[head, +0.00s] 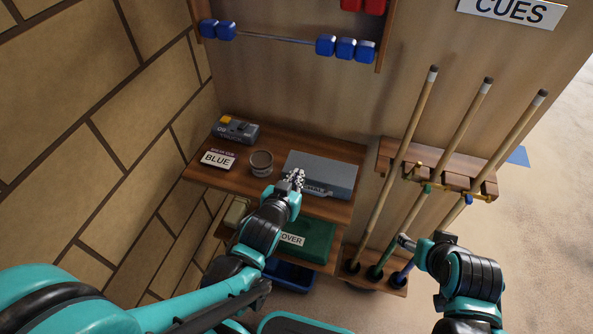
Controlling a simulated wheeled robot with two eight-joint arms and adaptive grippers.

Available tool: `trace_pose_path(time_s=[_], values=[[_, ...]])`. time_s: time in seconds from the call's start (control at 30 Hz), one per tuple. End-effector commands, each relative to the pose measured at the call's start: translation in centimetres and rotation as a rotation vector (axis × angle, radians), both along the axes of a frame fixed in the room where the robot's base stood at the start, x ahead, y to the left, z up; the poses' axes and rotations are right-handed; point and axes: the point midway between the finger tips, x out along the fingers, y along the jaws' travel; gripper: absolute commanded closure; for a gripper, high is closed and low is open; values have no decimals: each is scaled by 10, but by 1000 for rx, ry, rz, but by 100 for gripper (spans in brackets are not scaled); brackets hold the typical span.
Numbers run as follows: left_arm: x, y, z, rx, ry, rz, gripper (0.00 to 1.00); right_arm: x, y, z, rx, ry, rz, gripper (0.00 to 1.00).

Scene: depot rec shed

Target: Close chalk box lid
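The grey chalk box (334,170) sits on the upper wooden shelf, right of the middle. Its top looks flat, and a partly covered label shows at its front edge. I cannot tell whether the lid is fully down. My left gripper (295,177) is at the front left part of the box, over its top or front edge, and hides that part. Contact is unclear, and its fingers are too small to read. My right gripper (404,241) is low by the cue rack, away from the box, and its fingers are also unclear.
The upper shelf (275,139) also holds a round tin (261,163), a BLUE card (218,159) and a small grey device (236,130). A green box (318,240) and a blue bin (291,276) are below. Several cues stand in a wooden rack (437,174) at right.

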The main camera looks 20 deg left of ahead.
Motion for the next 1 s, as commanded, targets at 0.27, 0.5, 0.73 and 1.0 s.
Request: trace_pose_path(time_s=[0.27, 0.5, 0.73, 1.0], values=[[-10, 1, 5, -3, 40, 5, 100, 0, 0, -2, 0, 0, 0, 41], [-7, 1, 40, -1, 22, 4, 100, 0, 0, -1, 0, 0, 0, 41], [-6, 1, 75, -1, 6, 2, 100, 0, 0, -1, 0, 0, 0, 41], [-4, 0, 99, -1, -6, 0, 100, 0, 0, 0, 0, 0, 0, 41]])
